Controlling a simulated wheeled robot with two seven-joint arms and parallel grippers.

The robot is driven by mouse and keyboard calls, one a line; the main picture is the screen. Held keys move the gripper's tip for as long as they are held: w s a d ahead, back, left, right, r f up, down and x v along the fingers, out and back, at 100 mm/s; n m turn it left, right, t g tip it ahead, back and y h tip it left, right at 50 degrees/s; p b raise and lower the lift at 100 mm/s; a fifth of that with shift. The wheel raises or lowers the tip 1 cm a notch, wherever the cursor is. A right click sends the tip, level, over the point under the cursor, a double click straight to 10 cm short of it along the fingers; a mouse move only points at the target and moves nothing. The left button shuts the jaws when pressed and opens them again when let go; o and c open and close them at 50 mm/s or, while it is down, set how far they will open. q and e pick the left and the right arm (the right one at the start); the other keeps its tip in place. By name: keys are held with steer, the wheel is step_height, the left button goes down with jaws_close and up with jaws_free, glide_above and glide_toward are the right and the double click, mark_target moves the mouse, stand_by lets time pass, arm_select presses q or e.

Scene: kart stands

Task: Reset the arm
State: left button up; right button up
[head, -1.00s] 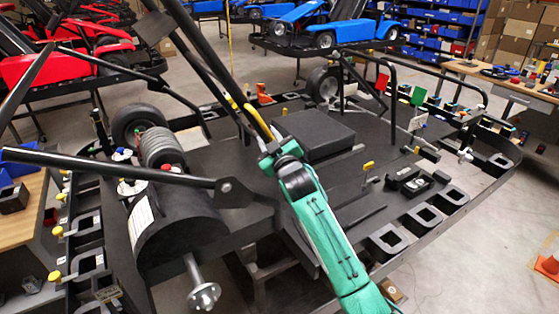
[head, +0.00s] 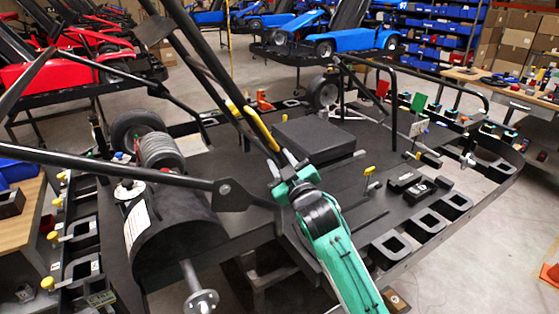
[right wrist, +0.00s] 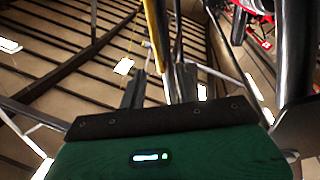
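My right arm comes up from the bottom of the head view, and its gripper (head: 279,165) is beside the lower end of a slanting black tube (head: 212,72) of the kart. Its two fingers are apart. A yellow strip (head: 262,126) runs along the tube just above the fingertips. In the right wrist view the fingers (right wrist: 161,88) stand apart, with a yellow and a dark bar (right wrist: 157,35) beyond or between them. I cannot tell whether they touch. My left gripper is not in view.
The black kart frame (head: 420,250) fills the middle, with a dark cylinder (head: 175,225) at left and a flat black box (head: 313,139) behind the gripper. A long black bar (head: 110,168) crosses from the left. Red and blue karts stand at the back.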

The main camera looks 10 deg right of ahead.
steer(key=s+d+f+m+g+h, duration=0.1)
steer(key=s+d+f+m+g, duration=0.2)
steer(key=s+f, duration=0.6)
steer(key=s+d+f+m+g+h, duration=0.15)
steer(key=s+f+g, duration=0.25)
steer(key=s+f, duration=0.6)
steer(key=s+d+f+m+g, duration=0.1)
steer(key=s+d+f+g, duration=0.2)
steer(key=s, duration=0.5)
steer(key=s+f+g+h, duration=0.1)
steer(key=s+f+g, duration=0.2)
steer(key=s+f, duration=0.35)
steer(key=s+d+f+m+g, duration=0.1)
steer(key=s+d+f+g, duration=0.15)
steer(key=s, duration=0.65)
step_height(320, 180, down, 30)
steer(key=g, duration=0.1)
steer(key=s+d+f+g, duration=0.1)
steer(key=s+d+f, duration=0.1)
steer(key=s+f, duration=1.7)
steer(key=shift+s+d+f+n, duration=0.3)
steer(key=shift+s+f+n, duration=0.05)
steer(key=shift+s, duration=0.05)
steer(key=shift+g, duration=0.25)
